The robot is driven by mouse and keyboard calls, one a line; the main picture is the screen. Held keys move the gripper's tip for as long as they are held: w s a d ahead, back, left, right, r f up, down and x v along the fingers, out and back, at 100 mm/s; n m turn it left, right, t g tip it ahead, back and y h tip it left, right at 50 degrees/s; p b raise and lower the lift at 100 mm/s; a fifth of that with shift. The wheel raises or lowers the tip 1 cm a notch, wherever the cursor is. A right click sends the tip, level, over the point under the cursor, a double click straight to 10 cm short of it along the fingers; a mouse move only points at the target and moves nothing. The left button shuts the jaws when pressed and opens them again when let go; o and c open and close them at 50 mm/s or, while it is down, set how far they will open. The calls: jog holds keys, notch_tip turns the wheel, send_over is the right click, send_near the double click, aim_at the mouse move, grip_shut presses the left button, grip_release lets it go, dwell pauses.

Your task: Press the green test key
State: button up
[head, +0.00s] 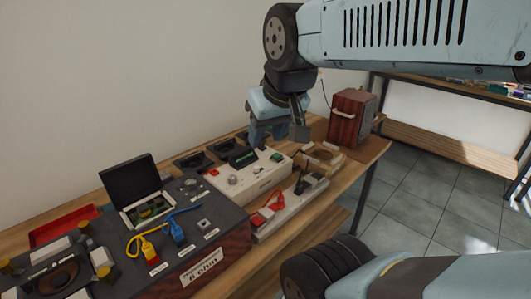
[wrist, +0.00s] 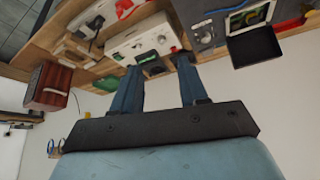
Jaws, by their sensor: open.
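The green test key (head: 277,156) is a small green block on the right end of the top of a white instrument box (head: 262,186), beside a dark tilted display (head: 243,157). In the wrist view a green patch (wrist: 142,57) shows on the same white box, close to my left fingertip in the picture. My gripper (head: 277,138) is open and empty, with its two fingers apart. In the head view it hangs over the back right of the white box, just above and behind the green key. I cannot tell whether it touches anything. The wrist view shows both blue fingers (wrist: 158,64).
A dark console (head: 210,236) with yellow and blue cables stands left of the white box. A brown wooden box (head: 350,116) stands at the back right. A red tray (head: 62,226) is far left.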

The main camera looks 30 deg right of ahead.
grip_shut()
dwell(1.4)
